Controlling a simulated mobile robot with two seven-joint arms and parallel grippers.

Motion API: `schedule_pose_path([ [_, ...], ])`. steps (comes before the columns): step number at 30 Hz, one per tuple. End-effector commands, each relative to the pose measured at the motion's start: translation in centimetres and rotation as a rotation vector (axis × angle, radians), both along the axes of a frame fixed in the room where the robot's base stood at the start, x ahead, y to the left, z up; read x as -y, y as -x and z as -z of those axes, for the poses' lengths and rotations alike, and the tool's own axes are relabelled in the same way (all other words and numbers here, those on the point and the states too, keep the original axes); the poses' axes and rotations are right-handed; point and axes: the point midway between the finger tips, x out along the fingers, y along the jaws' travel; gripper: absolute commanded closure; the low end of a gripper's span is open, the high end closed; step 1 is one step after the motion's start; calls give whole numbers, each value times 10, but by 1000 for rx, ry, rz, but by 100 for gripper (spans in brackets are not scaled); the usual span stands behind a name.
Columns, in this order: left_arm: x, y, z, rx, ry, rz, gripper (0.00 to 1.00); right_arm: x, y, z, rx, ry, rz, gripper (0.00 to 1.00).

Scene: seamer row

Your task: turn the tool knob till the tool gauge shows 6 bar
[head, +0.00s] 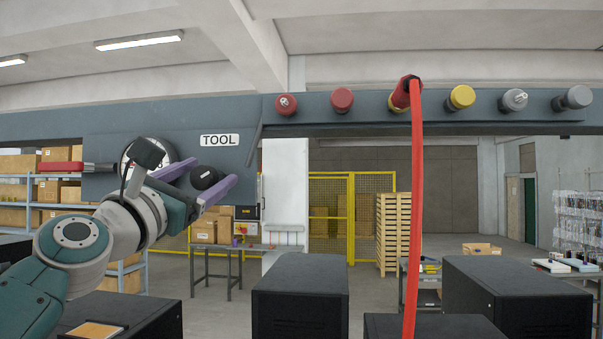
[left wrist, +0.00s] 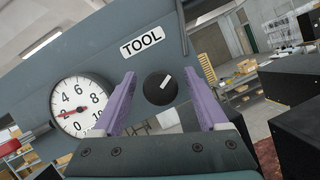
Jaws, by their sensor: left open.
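The tool knob (left wrist: 160,86) is round and black; its white mark points up and to the right in the left wrist view. It sits on a grey panel (left wrist: 190,95) below the TOOL label (left wrist: 142,40). The tool gauge (left wrist: 82,106) is left of it, with its red needle pointing left, near where the 2 would be. In the head view my wrist partly hides the gauge (head: 129,158). My left gripper (head: 215,171) is open, its purple fingers on either side of the knob (head: 203,178). I cannot tell whether they touch it. My right gripper is not in view.
A red handle (head: 65,167) sticks out left of the gauge. Red, yellow and grey knobs line the beam (head: 375,105) to the right. Black machine boxes (head: 300,290) stand below.

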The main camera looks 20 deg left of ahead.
Motion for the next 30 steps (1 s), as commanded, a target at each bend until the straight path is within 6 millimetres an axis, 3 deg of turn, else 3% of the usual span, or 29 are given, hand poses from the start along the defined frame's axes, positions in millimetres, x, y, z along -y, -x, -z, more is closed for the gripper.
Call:
schedule_pose_path([
  [6,0,0,0,0,0,0,26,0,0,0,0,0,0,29],
  [26,0,0,0,1,0,0,100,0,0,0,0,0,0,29],
  [30,0,0,0,1,0,0,100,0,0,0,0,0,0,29],
])
